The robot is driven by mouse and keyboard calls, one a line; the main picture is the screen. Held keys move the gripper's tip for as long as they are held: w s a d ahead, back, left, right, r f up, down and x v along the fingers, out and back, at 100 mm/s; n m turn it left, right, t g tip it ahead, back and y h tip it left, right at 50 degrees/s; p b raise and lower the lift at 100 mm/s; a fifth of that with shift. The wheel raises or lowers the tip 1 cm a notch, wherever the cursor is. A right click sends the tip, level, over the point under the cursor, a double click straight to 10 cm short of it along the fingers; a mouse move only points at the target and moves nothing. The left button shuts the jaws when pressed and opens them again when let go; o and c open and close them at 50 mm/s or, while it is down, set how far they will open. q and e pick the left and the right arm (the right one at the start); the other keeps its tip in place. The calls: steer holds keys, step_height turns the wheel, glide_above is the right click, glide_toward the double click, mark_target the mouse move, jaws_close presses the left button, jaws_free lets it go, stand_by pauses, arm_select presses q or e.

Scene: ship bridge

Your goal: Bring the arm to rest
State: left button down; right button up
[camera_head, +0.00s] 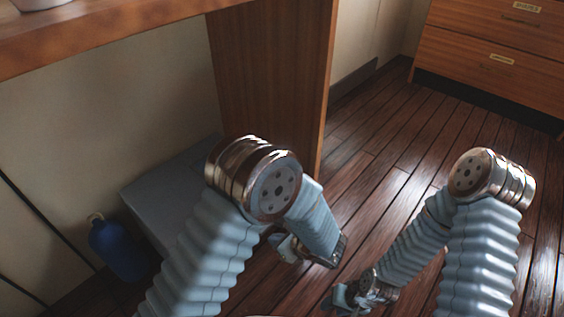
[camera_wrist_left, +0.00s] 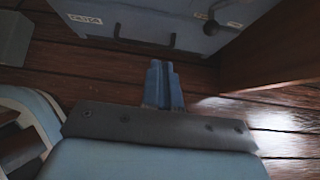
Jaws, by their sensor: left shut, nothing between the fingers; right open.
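My left arm comes in from the left in the head view and bends down at its elbow. My left gripper (camera_head: 280,242) is low beside the forearm, partly hidden by the arm. In the left wrist view its fingers (camera_wrist_left: 163,84) are together and empty, above the floor, pointing towards a grey-blue box. My right arm bends at its elbow on the right and reaches down to the left. My right gripper (camera_head: 338,298) is small and low near the bottom edge, open, with nothing visible in it.
A grey-blue chest (camera_head: 165,195) stands under the wooden desk (camera_head: 110,35), beside a blue bottle (camera_head: 118,248). The desk's side panel (camera_head: 272,85) rises behind my left arm. A wooden drawer cabinet (camera_head: 495,55) stands at the back right. The plank floor (camera_head: 390,150) between is clear.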

arm_select(q)
steer(key=s+a+f+n+g+h, duration=0.3)
steer(key=s+f+n+g+h, duration=0.65)
steer(key=s+n, duration=0.75)
steer(key=w+a+n+t+h+p, duration=0.2)
steer(key=w+a+n+t, duration=0.25)
steer(key=n, duration=0.65)
step_height(320, 180, up, 13)
steer(key=s+p, duration=0.1)
steer(key=p, duration=1.2)
steer(key=shift+f+m, duration=0.2)
steer(key=shift+m, duration=0.1)
steer(key=shift+d, duration=0.1)
